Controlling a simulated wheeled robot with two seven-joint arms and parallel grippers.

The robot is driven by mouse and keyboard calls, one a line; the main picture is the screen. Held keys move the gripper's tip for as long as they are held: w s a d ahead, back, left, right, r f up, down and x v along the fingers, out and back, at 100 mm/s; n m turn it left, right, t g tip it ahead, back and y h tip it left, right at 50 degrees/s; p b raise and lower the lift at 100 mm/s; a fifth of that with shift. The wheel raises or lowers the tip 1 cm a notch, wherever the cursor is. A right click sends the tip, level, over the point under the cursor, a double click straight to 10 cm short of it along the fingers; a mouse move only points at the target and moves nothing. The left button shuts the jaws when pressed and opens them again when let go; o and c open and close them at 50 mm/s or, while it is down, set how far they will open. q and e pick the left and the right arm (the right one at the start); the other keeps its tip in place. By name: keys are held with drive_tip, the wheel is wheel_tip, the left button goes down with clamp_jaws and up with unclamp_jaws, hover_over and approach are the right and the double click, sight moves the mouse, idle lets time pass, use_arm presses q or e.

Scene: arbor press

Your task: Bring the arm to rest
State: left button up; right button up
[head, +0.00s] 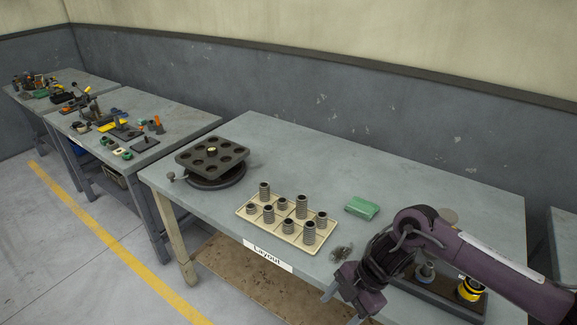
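My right arm comes in from the right over the front edge of the near table (330,155). Its dark purple gripper (341,306) points down at the front edge, right of the "Layout" label. Its two fingertips look spread apart, with nothing visible between them. My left arm and gripper are not in view. Behind my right arm, a dark tray (440,286) with a yellow-and-black part (470,289) is partly hidden.
A cream tray (243,212) holds several ribbed grey cylinders. A dark plate with round holes (200,158) sits on a round base. A green block (362,208) lies left of my arm. The table's back middle is clear. Cluttered benches (180,122) stand at left.

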drive_tip(key=w+a+f+m+t+y+b, duration=0.2)
drive_tip(key=w+a+f+m, duration=0.15)
drive_tip(key=f, duration=0.55)
drive_tip(key=w+a+f+m+t+y+b, duration=0.1)
drive_tip(key=w+a+f+m+t+b, duration=0.2)
drive_tip(key=f, duration=0.5)
drive_tip(key=s+d+f+m+t+h, duration=0.1)
drive_tip(key=s+d+f+m, duration=0.15)
drive_tip(key=f, duration=0.35)
drive_tip(key=s+d+f+m+t, duration=0.1)
drive_tip(key=d+f+m, duration=0.15)
drive_tip(key=f, duration=0.35)
drive_tip(key=s+d+f+m+g+h+b, duration=0.1)
drive_tip(key=s+d+f+m+h, duration=0.2)
drive_tip(key=s+f, duration=0.55)
drive_tip(key=s+d+f+m+h+b, duration=0.1)
drive_tip(key=s+d+f+m+h, duration=0.1)
drive_tip(key=s+d+f+m, duration=0.45)
drive_tip(key=s+d+f+g+h, duration=0.1)
drive_tip(key=s+f, duration=0.2)
drive_tip(key=s, duration=0.4)
drive_tip(key=s+d+f+g+b, duration=0.1)
drive_tip(key=s+f, duration=0.2)
drive_tip(key=s, duration=0.5)
drive_tip(key=s+d+f+g+h, duration=0.1)
drive_tip(key=s+f, duration=0.2)
drive_tip(key=s, duration=0.5)
drive_tip(key=shift+d+f+h, duration=0.15)
drive_tip(key=shift+d+h, duration=0.15)
drive_tip(key=shift+d, duration=0.1)
